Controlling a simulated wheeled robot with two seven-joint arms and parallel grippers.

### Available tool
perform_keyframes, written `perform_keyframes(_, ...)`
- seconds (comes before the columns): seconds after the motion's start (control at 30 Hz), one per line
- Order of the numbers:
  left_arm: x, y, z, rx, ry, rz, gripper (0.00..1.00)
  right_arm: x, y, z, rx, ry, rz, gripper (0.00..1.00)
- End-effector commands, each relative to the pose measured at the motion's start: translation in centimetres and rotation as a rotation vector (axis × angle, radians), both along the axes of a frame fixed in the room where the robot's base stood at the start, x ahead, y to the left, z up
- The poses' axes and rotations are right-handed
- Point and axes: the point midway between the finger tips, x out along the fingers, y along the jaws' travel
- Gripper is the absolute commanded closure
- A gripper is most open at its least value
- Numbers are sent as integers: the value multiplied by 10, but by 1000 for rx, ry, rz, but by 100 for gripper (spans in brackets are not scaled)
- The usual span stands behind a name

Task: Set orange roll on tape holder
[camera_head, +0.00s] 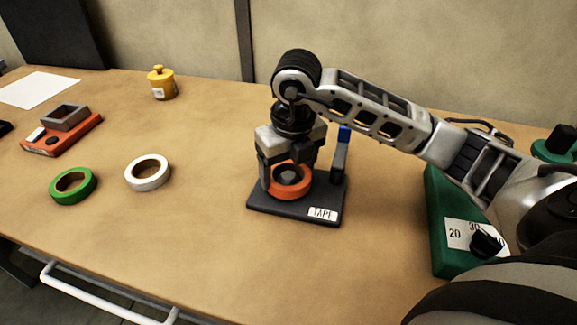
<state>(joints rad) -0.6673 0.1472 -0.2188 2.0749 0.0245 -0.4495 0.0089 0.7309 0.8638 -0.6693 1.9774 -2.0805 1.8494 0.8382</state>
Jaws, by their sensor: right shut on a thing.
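The orange roll (290,191) is at the tape holder, low over its dark base plate (267,203) that bears a "TAPE" label. A dark round hub shows in the roll's middle, so the roll appears to be around it. I cannot tell whether the roll rests fully on the base. My right gripper (288,178) points straight down and is shut on the orange roll. The holder's upright post (340,158) with a blue top stands just right of the roll. My left gripper is not in view.
A white roll (148,173) and a green roll (73,186) lie to the left. A yellow weight (161,83), an orange device (62,134) and white paper (37,90) are farther back. A green dial box (445,222) stands right. The table's front middle is clear.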

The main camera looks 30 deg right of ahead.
Motion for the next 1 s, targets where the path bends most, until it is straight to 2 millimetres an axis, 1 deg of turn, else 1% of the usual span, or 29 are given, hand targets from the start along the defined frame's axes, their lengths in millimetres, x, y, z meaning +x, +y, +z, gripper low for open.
perform_keyframes(0.43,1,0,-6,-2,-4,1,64,0,0,-10,-1,0,0,48)
perform_keyframes(0.47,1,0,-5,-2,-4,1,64,0,0,-10,-1,0,-1,20)
perform_keyframes(0.5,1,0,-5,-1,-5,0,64,0,0,-9,-1,0,-1,16)
perform_keyframes(0.93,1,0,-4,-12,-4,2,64,0,0,-9,0,1,0,16)
perform_keyframes(1.0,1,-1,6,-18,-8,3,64,-1,0,0,-1,-1,0,16)
